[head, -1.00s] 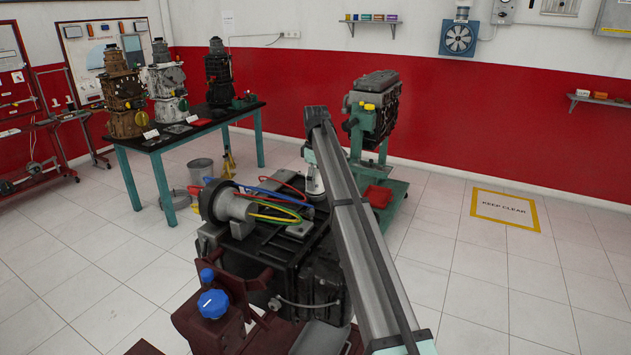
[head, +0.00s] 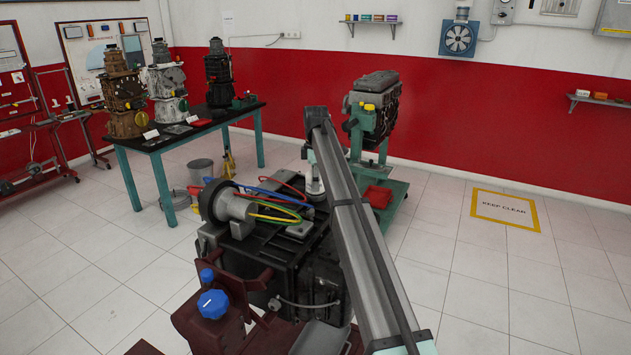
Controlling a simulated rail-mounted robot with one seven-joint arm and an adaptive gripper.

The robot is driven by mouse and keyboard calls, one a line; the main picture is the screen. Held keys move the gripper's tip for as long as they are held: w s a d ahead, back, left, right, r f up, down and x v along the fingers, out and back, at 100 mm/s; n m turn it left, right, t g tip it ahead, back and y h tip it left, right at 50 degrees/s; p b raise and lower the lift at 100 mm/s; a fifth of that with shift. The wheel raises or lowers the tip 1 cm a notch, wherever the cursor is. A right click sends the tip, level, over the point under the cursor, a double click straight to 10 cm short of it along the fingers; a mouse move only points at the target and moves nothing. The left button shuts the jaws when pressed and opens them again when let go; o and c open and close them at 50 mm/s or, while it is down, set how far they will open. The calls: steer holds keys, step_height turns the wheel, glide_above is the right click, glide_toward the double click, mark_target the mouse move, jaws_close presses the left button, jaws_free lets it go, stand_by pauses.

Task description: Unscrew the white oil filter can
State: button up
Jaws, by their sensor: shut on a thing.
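The black engine trainer (head: 275,268) stands in front of me, with a silver cylinder (head: 236,204) and coloured hoses on top. My long grey arm crosses over its right side, and its far end bends down behind the trainer. A small pale part shows beside the arm at the trainer's far edge; I cannot tell if it is my wrist or something else. My gripper is hidden behind the arm and the trainer, so its jaws and anything in them do not show.
A blue knob (head: 213,304) sits on a dark red stand (head: 220,335) at the near side. Another engine on a teal stand (head: 377,113) stands behind. A table (head: 190,138) with several engine models is at the back left. The tiled floor at right is clear.

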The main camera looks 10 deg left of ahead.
steer(key=shift+s+f, duration=0.1)
steer(key=shift+f, duration=0.1)
steer(key=o, duration=1.2)
steer(key=shift+c, duration=0.2)
steer(key=shift+r, duration=0.1)
steer(key=shift+r, duration=0.25)
step_height(320, 180, up, 12)
steer(key=shift+f, duration=0.25)
